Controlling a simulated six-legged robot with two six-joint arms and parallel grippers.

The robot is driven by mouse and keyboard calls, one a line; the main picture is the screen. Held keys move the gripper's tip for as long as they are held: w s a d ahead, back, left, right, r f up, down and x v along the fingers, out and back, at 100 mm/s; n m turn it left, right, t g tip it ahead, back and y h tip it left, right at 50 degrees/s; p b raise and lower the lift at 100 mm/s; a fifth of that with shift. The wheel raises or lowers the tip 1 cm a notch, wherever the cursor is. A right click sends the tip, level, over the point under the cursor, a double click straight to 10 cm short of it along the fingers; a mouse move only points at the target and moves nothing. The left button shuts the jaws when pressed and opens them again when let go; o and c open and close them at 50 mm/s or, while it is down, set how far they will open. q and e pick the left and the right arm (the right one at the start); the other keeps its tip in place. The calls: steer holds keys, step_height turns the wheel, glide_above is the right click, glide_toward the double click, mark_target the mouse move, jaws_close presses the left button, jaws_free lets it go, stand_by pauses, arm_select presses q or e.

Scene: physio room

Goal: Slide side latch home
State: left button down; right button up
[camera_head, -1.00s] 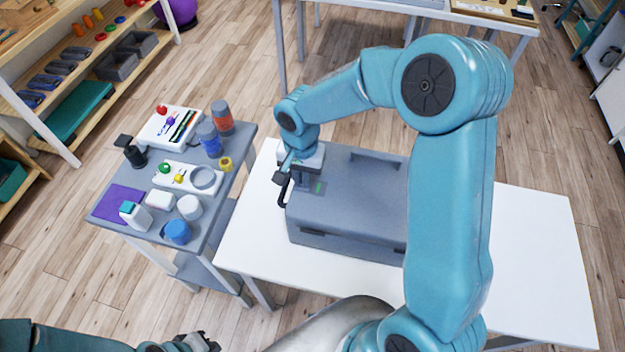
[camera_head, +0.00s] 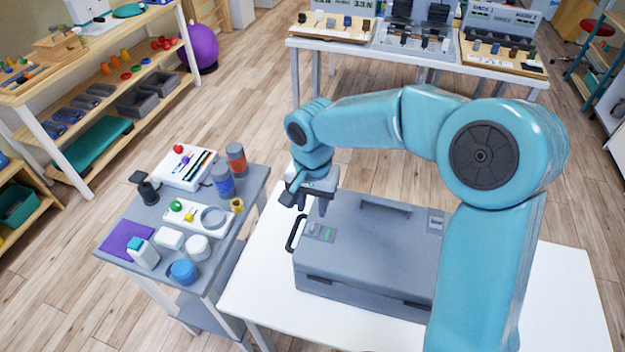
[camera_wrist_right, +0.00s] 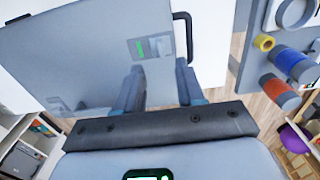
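A grey case (camera_head: 375,255) lies on a white table (camera_head: 260,290). A small latch plate (camera_head: 322,232) with a green mark sits on its top near the left end, beside a black handle (camera_head: 294,235). The plate also shows in the right wrist view (camera_wrist_right: 150,47), ahead of the fingers, with the handle (camera_wrist_right: 187,30) to its right. A second small plate (camera_head: 436,222) is at the case's right end. My right gripper (camera_head: 307,203) is above the case's left end, its fingers apart and empty; they show apart in the wrist view (camera_wrist_right: 160,88). My left gripper is out of view.
A grey side table (camera_head: 215,262) on the left holds a purple mat (camera_head: 127,240), cups, a blue jar (camera_head: 183,272) and small boards. A long table (camera_head: 360,50) with trays stands behind. The white table's right part is clear.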

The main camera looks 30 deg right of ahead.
step_height(320, 180, up, 9)
